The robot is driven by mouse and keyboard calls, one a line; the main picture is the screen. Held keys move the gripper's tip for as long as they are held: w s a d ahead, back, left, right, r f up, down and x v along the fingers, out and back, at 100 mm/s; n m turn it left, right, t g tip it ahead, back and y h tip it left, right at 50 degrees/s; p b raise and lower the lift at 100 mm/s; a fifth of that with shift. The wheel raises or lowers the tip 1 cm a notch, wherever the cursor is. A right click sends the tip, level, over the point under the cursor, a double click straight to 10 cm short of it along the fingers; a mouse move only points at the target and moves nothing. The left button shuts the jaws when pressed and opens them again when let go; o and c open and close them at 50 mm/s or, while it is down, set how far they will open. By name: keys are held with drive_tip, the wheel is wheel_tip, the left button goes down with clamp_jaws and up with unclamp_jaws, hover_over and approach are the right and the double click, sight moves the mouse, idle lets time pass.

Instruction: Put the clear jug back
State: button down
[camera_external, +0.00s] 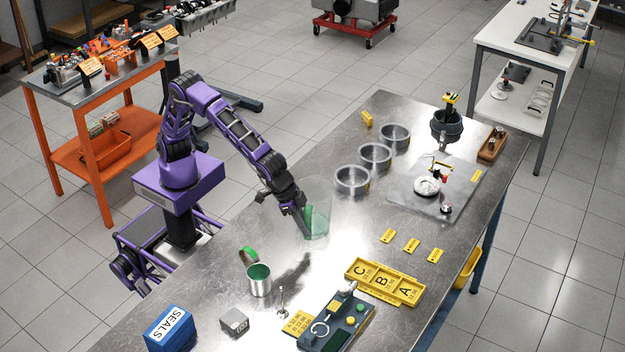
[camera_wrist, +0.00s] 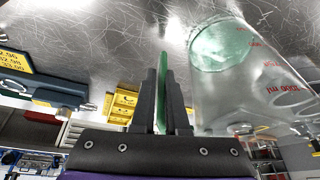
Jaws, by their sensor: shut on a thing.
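The clear jug (camera_external: 319,224) is see-through, with a green handle and red volume marks. My gripper (camera_external: 304,226) is shut on the green handle (camera_wrist: 166,85), at the jug's left side in the external view. In the wrist view, the handle stands between the two fingers of my gripper (camera_wrist: 162,100), and the jug (camera_wrist: 245,85) is to their right with a green round area at its far end. The jug looks roughly upright over the steel table. I cannot tell whether its base touches the table.
The steel table (camera_external: 330,253) has several metal rings (camera_external: 352,181) behind the jug. A metal can with green inside (camera_external: 259,280), a yellow A-B-C tray (camera_external: 383,282), a grey device (camera_external: 338,318) and a blue SEALS box (camera_external: 168,329) are nearer. Table around the jug is clear.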

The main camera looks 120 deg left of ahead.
drive_tip(key=shift+f, duration=0.2)
drive_tip(key=c, duration=0.9)
unclamp_jaws()
drive_tip(key=shift+r, duration=0.15)
drive_tip(key=shift+r, duration=0.3)
drive_tip(key=p+v, duration=0.1)
drive_tip(key=v, duration=1)
drive_tip(key=shift+s+d+r+p, duration=0.1)
drive_tip(key=shift+s+r+p, duration=0.05)
drive_tip(key=shift+r+p, duration=0.15)
